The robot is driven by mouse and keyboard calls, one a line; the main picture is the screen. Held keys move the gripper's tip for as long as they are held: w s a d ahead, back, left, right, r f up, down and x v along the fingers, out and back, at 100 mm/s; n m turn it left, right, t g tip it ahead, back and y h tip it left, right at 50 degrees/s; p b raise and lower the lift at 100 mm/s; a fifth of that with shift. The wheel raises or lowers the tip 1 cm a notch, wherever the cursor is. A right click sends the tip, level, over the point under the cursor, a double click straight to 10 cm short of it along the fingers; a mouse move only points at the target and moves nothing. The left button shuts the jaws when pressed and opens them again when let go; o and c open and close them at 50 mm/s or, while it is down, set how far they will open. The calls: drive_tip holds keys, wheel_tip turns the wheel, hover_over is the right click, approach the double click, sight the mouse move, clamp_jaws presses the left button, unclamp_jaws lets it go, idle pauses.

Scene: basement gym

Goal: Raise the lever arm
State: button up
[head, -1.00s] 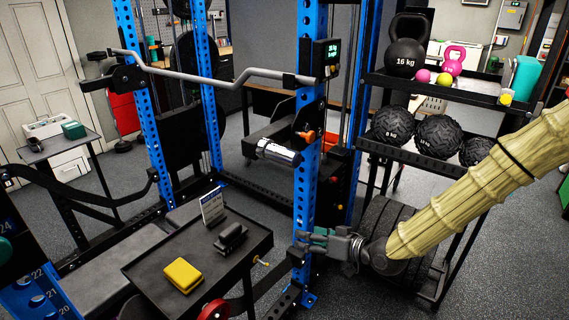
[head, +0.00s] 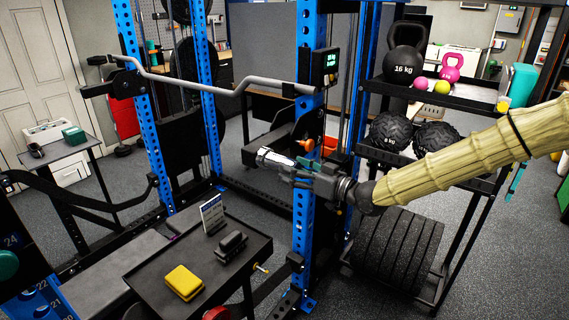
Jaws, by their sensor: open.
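A short lever arm with a shiny chrome cylinder (head: 272,158) at its end sticks out leftward from the blue upright (head: 305,225) on the near side of the rack. An orange knob (head: 306,145) is just above and right of the cylinder. My gripper (head: 281,171) is open, at the height of the cylinder and pointing left. Its fingers overlap the cylinder's lower right part in the picture; I cannot tell whether they touch it. The gripper and wrist cover part of the upright and the lever's joint.
A bent grey bar (head: 215,86) spans the rack above. A black side table (head: 150,280) below holds a yellow block (head: 184,282), a black item (head: 230,245) and a small sign (head: 212,214). A shelf with kettlebells (head: 404,52) and black balls (head: 390,130) stands at right, tyre-like plates (head: 395,245) under it.

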drive_tip(key=shift+p+x, duration=0.4)
drive_tip(key=shift+x, duration=1.45)
